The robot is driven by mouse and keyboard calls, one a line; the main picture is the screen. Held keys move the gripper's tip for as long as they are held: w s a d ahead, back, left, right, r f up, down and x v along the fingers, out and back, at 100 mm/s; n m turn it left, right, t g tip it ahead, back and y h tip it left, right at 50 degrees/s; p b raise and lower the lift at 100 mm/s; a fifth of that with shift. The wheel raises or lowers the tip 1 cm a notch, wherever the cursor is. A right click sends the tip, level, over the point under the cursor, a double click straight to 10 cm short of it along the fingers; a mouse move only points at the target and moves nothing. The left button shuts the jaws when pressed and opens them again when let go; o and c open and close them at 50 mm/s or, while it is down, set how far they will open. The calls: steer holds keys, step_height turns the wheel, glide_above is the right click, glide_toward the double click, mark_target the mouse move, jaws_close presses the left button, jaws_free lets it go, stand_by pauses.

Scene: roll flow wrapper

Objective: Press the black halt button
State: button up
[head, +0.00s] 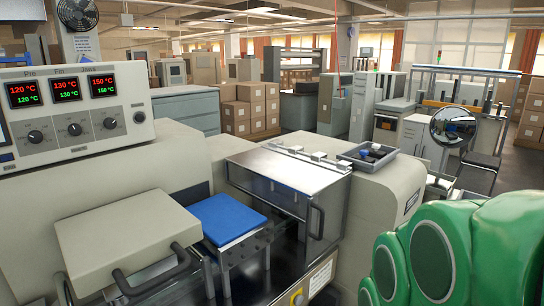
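The grey control panel (75,115) of the wrapper fills the upper left of the head view. It has three temperature displays with red and green digits. Below them are three black knobs (74,129), and a small dark round control (139,117) sits at the panel's right end. I cannot tell whether that control is the black halt button; no label is readable. My green arm links cover the lower right corner. My gripper is not in view.
A clear-sided cover (290,175) with a dark handle stands mid-machine, beside a blue pad (226,218). A beige lid (125,240) with a dark handle is at front left. A grey tray (343,157) with dark parts lies on top. A round mirror (452,126) stands at right.

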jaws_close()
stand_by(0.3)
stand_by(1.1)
